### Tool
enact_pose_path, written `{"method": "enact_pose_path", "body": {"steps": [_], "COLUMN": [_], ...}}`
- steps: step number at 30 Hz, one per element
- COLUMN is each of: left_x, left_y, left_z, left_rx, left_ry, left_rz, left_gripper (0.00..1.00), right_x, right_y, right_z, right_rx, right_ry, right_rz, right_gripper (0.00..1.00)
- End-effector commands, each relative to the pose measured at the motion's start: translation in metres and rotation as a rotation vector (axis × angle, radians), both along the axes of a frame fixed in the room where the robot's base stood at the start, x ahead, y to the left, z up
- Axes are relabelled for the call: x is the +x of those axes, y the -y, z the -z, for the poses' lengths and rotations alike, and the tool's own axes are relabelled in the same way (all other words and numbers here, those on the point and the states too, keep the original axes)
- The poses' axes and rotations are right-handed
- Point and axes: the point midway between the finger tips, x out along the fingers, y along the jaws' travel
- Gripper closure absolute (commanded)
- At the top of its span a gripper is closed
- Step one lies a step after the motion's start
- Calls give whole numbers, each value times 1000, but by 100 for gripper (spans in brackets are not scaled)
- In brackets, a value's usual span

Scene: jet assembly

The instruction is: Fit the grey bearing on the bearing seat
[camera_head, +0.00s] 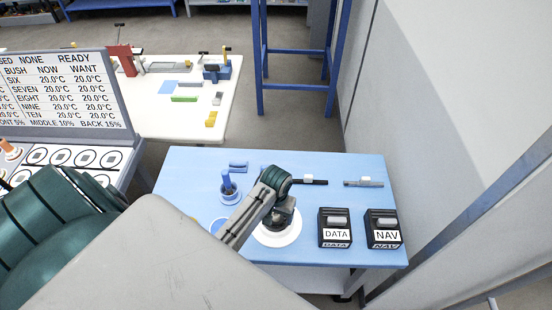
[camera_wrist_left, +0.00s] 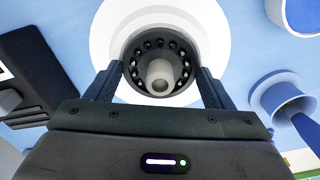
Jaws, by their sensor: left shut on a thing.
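The grey bearing (camera_wrist_left: 133,58) is a dark ring with several balls around it, seen close in the left wrist view. My left gripper (camera_wrist_left: 158,85) is shut on it, with a finger on either side. The light grey post of the bearing seat (camera_wrist_left: 160,72) shows inside the ring's opening. A white round base (camera_wrist_left: 205,25) lies behind the ring; it also shows in the head view (camera_head: 291,238). I cannot tell how far down the post the ring sits. In the head view my left gripper (camera_head: 277,217) is over the base and largely hides the bearing. My right gripper is not in view.
On the blue table (camera_head: 330,262), a blue cup (camera_head: 230,197) with a tool stands left of the base. DATA (camera_head: 335,228) and NAV (camera_head: 383,229) boxes stand to the right. A black tool (camera_head: 312,182) and a grey tool (camera_head: 363,183) lie behind.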

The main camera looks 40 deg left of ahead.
Motion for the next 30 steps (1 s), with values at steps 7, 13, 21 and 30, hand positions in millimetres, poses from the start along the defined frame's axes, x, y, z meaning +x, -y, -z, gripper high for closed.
{"method": "enact_pose_path", "body": {"steps": [7,13,21,30], "left_x": [0,0,1,1], "left_y": [0,0,0,0], "left_z": [2,2,-7,-63], "left_rx": [0,0,1,0], "left_ry": [0,0,3,5], "left_rz": [0,0,0,1], "left_gripper": [23,0,0,0], "right_x": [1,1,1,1], "right_y": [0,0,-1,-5], "right_z": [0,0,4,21], "right_rx": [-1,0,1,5], "right_ry": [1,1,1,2], "right_rz": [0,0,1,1], "right_gripper": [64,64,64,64]}}
